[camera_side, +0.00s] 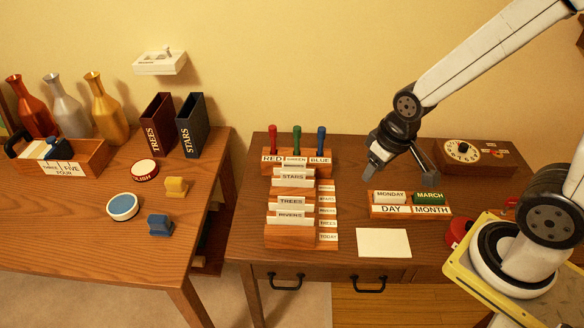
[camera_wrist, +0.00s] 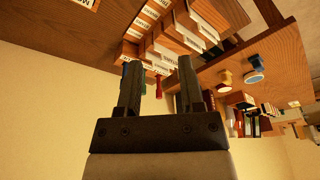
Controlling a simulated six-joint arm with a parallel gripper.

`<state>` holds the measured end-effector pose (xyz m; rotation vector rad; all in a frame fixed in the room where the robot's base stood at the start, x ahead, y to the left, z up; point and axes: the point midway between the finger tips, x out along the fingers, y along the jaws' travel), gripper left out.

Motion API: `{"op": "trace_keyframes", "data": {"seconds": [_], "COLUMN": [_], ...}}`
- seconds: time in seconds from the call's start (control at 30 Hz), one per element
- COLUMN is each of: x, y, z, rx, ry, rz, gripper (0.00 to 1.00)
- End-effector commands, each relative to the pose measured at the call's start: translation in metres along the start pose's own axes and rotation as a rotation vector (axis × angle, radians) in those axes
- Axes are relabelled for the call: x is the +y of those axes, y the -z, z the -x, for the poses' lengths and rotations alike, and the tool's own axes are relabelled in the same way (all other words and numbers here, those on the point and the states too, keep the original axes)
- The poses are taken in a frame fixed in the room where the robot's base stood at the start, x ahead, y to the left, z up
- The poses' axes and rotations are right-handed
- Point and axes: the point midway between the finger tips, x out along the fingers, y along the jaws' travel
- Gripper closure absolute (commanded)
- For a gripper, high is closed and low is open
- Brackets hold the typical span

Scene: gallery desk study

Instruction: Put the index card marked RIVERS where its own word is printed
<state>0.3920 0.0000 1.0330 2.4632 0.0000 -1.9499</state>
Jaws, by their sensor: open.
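The white index card marked RIVERS (camera_side: 291,217) stands near the front of a stepped wooden card rack (camera_side: 290,240). Cards marked TREES (camera_side: 291,202) and STARS (camera_side: 292,177) stand behind it. Small printed labels (camera_side: 327,211) run down the rack's right side. The front one seems to read TODAY; the others are too small to read surely. My gripper (camera_side: 370,174) is open and empty, above the desk to the right of the rack and apart from it. In the wrist view its fingers (camera_wrist: 160,82) are spread, with the rack (camera_wrist: 180,30) beyond them.
A pen stand (camera_side: 297,165) with red, green and blue pens is behind the rack. A DAY/MONTH block holder (camera_side: 410,211) stands right of the rack, with a blank white card (camera_side: 384,243) in front. A gap separates the left table (camera_side: 60,230).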

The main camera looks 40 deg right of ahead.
Motion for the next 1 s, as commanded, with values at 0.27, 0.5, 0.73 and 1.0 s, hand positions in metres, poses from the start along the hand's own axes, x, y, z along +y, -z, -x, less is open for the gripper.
{"op": "trace_keyframes", "data": {"seconds": [0.27,0.5,0.73,1.0], "x": [-0.001,-0.011,-0.031,-0.06], "y": [0.003,0.024,0.056,0.088], "z": [-0.002,-0.014,-0.042,-0.084], "rx": [-0.003,-0.033,-0.083,-0.142], "ry": [0.001,0.009,0.025,0.049], "rz": [0.014,0.107,0.275,0.487], "gripper": [0.51,0.51,0.51,0.51]}}
